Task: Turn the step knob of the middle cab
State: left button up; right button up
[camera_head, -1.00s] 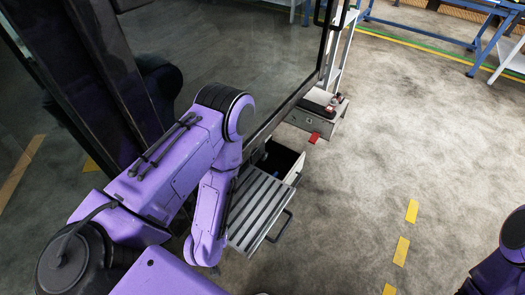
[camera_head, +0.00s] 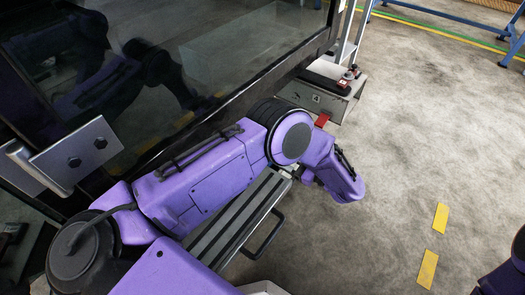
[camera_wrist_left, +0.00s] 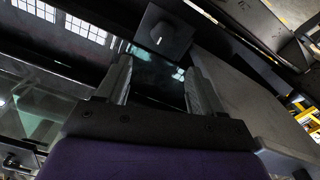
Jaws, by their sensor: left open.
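In the left wrist view a black knob (camera_wrist_left: 158,36) with a short white mark shows near the top, on a dark square plate. My left gripper (camera_wrist_left: 158,68) is open, its two fingers apart and pointing towards the knob. The knob appears just beyond the fingertips, between their lines, and nothing is held. In the head view my left arm reaches over the step beside the dark cab glass (camera_head: 235,60), and its gripper is hidden. I cannot tell from the head view which cab the knob is on. My right gripper is out of view.
A grey slatted step (camera_head: 240,215) with a dark handle lies under my left arm. A grey box (camera_head: 328,95) with a red tab stands beyond it. A metal bracket (camera_head: 75,158) is at the left.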

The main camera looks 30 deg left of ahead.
pick_arm(q)
jog(key=a, duration=1)
jog(key=shift+w+a+f, duration=0.25)
jog(key=shift+w+a, duration=0.1)
jog(key=shift+w, duration=0.05)
jog(key=c, duration=1.1)
